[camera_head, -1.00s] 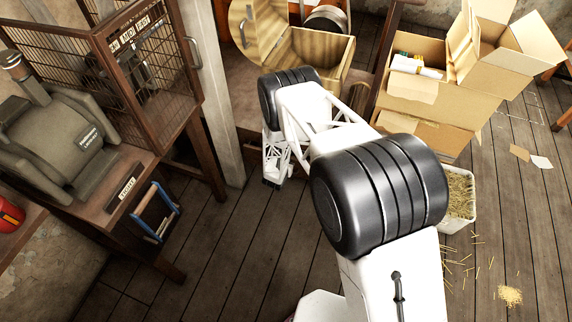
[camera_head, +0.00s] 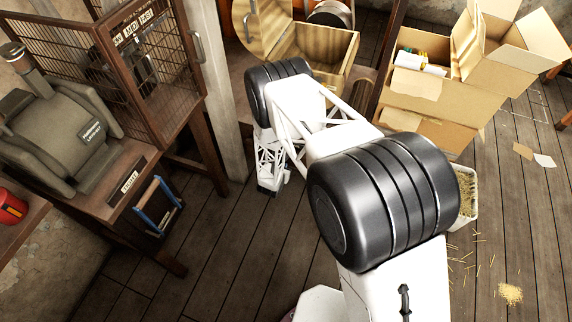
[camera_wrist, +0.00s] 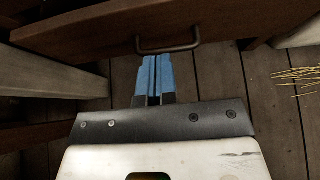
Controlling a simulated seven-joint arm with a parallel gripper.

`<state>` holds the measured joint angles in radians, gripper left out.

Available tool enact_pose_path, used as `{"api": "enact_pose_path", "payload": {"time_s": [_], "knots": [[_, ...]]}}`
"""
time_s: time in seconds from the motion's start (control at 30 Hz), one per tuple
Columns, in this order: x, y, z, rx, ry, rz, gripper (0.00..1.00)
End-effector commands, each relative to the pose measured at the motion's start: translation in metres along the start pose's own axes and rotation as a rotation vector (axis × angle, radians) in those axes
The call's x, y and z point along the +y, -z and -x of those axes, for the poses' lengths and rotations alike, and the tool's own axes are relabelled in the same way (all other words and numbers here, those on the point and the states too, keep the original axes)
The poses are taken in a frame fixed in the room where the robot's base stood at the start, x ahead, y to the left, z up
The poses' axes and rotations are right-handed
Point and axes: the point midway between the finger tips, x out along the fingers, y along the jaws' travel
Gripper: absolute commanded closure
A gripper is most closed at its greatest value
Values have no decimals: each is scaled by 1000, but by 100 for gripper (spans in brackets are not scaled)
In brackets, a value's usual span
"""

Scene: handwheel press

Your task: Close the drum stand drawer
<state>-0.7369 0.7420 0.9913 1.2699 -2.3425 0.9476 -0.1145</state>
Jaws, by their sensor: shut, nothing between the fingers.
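In the wrist view the drawer front (camera_wrist: 95,32) is a dark brown wooden panel across the top, with a dark metal bar handle (camera_wrist: 168,49) on it. My gripper (camera_wrist: 153,59) has blue fingers lying side by side, shut and empty. Its tips are at the handle, just below the bar in the picture; I cannot tell whether they touch it. In the head view my white arm and its black joints cover much of the stand, and I cannot make out the drawer's opening or how far it is out.
A wooden box with a raised round lid (camera_head: 312,42) stands at the back. Cardboard boxes (camera_head: 428,100) and a white straw-filled bin (camera_head: 466,195) are to the right. A bench with a wire cage (camera_head: 150,75) is left. Plank floor (camera_head: 215,250) is clear between.

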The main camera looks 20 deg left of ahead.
Motion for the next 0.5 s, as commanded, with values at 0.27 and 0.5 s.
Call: {"api": "enact_pose_path", "payload": {"time_s": [0.27, 0.5], "knots": [[1, 0, 36, 0, -2, 1, 100], [0, 0, 56, 0, 0, 0, 100]]}}
